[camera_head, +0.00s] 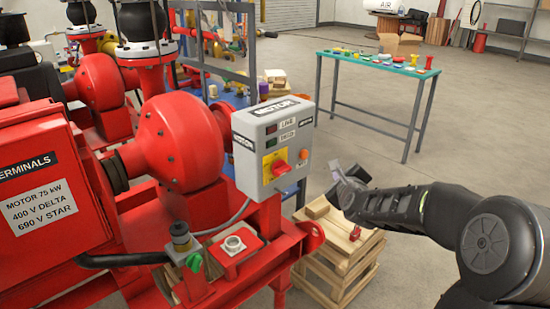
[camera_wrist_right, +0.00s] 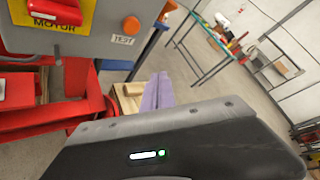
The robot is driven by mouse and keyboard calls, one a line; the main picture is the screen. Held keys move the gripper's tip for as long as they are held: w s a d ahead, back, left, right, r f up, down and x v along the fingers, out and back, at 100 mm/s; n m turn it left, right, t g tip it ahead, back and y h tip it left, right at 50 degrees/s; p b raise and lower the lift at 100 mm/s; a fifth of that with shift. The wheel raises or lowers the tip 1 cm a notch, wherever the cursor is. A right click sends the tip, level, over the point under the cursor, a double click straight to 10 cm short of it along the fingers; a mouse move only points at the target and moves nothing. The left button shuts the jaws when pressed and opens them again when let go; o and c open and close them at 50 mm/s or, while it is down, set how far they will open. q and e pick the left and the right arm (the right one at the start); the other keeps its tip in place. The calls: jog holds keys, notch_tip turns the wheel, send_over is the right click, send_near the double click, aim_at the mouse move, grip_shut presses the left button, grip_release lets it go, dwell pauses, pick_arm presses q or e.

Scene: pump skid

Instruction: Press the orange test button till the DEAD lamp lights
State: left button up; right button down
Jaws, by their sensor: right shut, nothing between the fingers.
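The grey motor box (camera_head: 253,140) is mounted on the red skid. Its orange test button (camera_head: 303,154) is at the right of its front face; the wrist view shows the button (camera_wrist_right: 131,25) above a TEST label (camera_wrist_right: 122,40). A dark green lamp (camera_head: 271,142) beside the lower label, which seems to read DEAD, looks unlit. A dark red lamp (camera_head: 271,128) above it also looks dim. My right gripper (camera_head: 346,178) is shut and empty, to the right of the box and below the button, apart from it. My left gripper is out of view.
A red switch handle (camera_head: 280,168) on a yellow plate sits left of the button. Stacked wooden pallets (camera_head: 345,245) stand below my right gripper. A green-topped table (camera_head: 375,63) with small parts stands farther back. Open floor lies between.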

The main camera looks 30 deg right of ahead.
aim_at(304, 155)
jog(key=m, duration=0.4)
jog(key=shift+d, duration=0.15)
jog(key=shift+w, duration=0.15)
jog(key=w+a+p, duration=0.2)
jog(key=w+p, duration=0.2)
jog(key=w, duration=0.4)
jog(key=shift+a+p, duration=0.3)
jog(key=shift+p, duration=0.1)
jog(key=shift+w, duration=0.2)
dwell(1.6)
